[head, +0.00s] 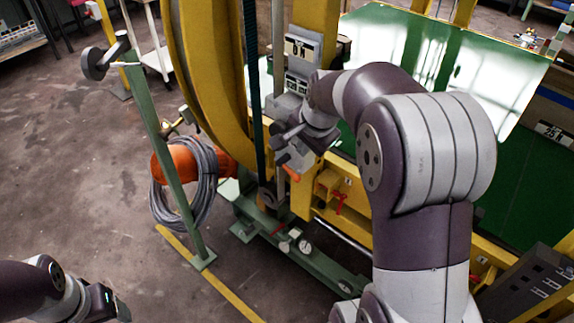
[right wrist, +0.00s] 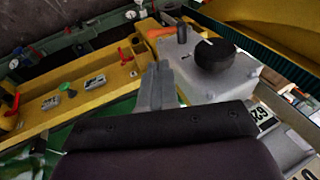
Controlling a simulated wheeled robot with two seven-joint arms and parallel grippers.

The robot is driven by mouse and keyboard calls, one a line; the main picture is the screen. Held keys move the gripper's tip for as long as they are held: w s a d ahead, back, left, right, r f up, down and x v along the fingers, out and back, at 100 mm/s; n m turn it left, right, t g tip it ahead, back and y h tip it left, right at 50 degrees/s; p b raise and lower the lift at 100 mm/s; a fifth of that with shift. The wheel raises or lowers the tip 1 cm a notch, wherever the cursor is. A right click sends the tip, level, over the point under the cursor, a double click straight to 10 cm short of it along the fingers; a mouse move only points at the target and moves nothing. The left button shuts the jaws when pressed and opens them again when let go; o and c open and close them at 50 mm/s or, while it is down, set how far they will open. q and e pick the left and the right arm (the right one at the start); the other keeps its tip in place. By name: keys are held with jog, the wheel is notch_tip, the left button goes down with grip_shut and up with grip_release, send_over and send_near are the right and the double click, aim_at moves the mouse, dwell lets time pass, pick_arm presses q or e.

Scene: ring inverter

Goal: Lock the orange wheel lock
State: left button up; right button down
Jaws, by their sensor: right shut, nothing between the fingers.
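A small orange part (head: 293,174), which looks like the orange wheel lock, shows just below my right gripper (head: 283,146) in the head view. In the right wrist view the orange part (right wrist: 159,32) lies beyond the fingertips, beside a grey housing with a black round knob (right wrist: 214,56). My right gripper (right wrist: 156,84) is shut and empty, its fingers pointing toward the orange part; whether they touch anything is unclear. Part of my left wrist (head: 95,300) is at the lower left of the head view; its fingers do not show.
A yellow ring frame (head: 205,90) and a green post (head: 160,150) stand left of my right arm. A coiled cable (head: 205,190) hangs by an orange motor-like body (head: 172,160). A yellow beam (right wrist: 75,95) carries red levers. Floor at left is open.

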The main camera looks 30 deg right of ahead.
send_near(293, 173)
jog(key=x, duration=0.7)
pick_arm(q)
jog(key=shift+w+d+f, duration=0.15)
jog(key=shift+f, duration=0.05)
